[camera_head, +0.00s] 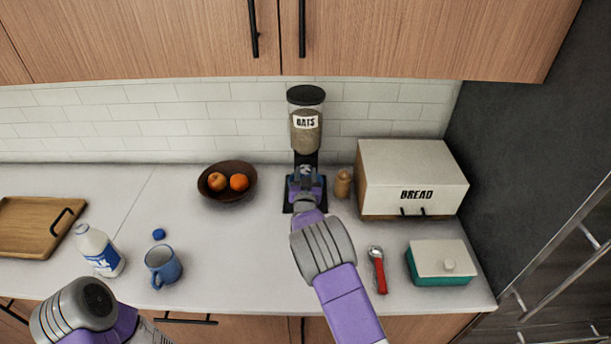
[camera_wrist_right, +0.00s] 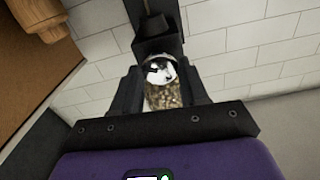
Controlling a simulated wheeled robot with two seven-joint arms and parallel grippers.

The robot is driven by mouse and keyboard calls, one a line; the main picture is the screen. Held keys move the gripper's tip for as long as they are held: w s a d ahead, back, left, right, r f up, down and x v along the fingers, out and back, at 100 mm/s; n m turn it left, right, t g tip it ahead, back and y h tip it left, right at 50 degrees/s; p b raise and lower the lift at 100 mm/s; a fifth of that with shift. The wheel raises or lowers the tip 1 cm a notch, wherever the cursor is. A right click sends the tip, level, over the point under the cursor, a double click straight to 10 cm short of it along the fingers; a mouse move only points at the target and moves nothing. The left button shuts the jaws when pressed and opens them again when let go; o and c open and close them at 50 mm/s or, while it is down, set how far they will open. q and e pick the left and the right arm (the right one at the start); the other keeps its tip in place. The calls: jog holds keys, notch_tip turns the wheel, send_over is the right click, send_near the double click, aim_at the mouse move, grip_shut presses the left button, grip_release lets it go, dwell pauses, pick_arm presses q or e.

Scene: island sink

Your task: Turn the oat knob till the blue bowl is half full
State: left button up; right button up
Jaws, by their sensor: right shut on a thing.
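The oat dispenser (camera_head: 306,130), a clear hopper with a black lid and an OATS label, stands against the tiled wall on a black base. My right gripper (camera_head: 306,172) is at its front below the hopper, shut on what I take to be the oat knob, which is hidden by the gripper. The right wrist view looks turned over; the speckled oats (camera_wrist_right: 163,98) show between the dark fingers. I cannot make out the blue bowl; my right gripper and arm cover the dispenser's foot. Only part of my left arm shows at the lower left; its gripper is out of view.
A fruit bowl (camera_head: 214,192) and small wooden shaker (camera_head: 343,184) flank the dispenser. The bread box (camera_head: 375,185), teal-based dish (camera_head: 441,275) and red-handled tool (camera_head: 380,275) are right. A blue mug (camera_head: 169,271), milk bottle (camera_head: 102,254) and wooden tray (camera_head: 20,236) are left. Cabinets hang above.

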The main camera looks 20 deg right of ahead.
jog(key=shift+f+m+b, duration=0.1)
jog(key=shift+m+b, duration=0.2)
jog(key=shift+b, duration=0.3)
jog(key=shift+c, duration=0.3)
jog(key=m+b, duration=0.8)
jog(key=b, duration=0.5)
jog(key=shift+f+m, duration=0.1)
jog(key=shift+m, duration=0.2)
jog(key=shift+r+m+b, duration=0.2)
jog(key=shift+m+b, duration=1.2)
jog(key=shift+b, duration=0.15)
jog(key=o, duration=1.1)
jog(key=shift+c, duration=0.2)
jog(key=v, duration=0.7)
jog(key=shift+s, duration=0.3)
